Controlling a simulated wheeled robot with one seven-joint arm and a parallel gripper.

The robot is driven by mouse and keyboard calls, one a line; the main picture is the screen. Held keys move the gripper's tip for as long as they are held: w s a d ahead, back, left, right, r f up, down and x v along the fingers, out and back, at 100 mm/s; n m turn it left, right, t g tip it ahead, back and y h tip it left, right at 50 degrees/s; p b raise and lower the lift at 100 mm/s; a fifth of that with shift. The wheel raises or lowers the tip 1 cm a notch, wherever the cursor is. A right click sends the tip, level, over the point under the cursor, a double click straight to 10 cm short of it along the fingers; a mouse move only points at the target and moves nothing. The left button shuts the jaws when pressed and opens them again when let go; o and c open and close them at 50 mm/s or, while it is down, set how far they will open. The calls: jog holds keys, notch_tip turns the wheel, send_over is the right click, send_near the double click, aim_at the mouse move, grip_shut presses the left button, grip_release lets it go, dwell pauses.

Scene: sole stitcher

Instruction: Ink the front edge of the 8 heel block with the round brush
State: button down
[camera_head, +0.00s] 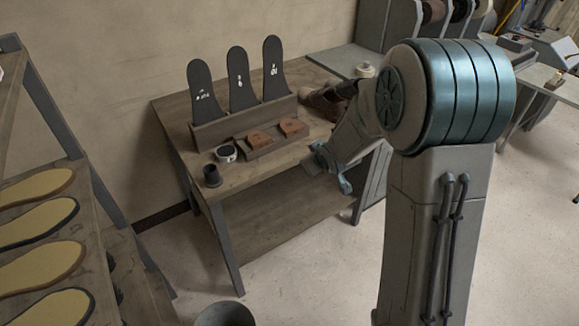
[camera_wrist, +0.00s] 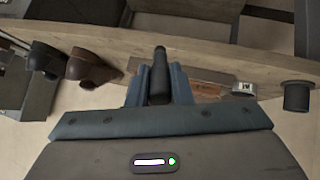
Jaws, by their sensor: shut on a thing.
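My gripper (camera_head: 328,163) is at the front right of the workbench, by its front edge. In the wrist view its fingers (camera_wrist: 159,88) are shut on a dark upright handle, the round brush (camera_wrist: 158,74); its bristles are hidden. Two reddish-brown heel blocks, a left one (camera_head: 259,139) and a right one (camera_head: 292,127), lie on a low wooden stand left of my gripper. Their numbers are too small to read. A round ink tin (camera_head: 226,153) and a dark cup (camera_head: 212,175) stand near the bench's left front; both show in the wrist view, the tin (camera_wrist: 243,88) and cup (camera_wrist: 297,97).
Three dark sole patterns (camera_head: 239,80) stand in a wooden rack behind the blocks. Brown shoes (camera_wrist: 90,69) are on the bench, partly hidden by my arm in the head view. A shelf with yellow soles (camera_head: 40,267) stands at left. Floor in front of the bench is mostly clear.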

jog(key=w+a+f+n+t+y+b, duration=0.1)
jog(key=w+a+n+y+b, duration=0.3)
jog(key=a+b, duration=0.4)
jog(key=shift+a+f+t+y+b, duration=0.2)
jog(key=shift+a+t+y+b, duration=0.35)
jog(key=shift+a, duration=0.7)
jog(key=shift+w+a, duration=0.2)
jog(key=shift+w, duration=0.1)
dwell(0.3)
jog(key=shift+s+a, duration=0.1)
jog(key=shift+a, duration=0.05)
jog(key=shift+s+a, duration=0.1)
jog(key=shift+a, duration=0.2)
dwell(1.1)
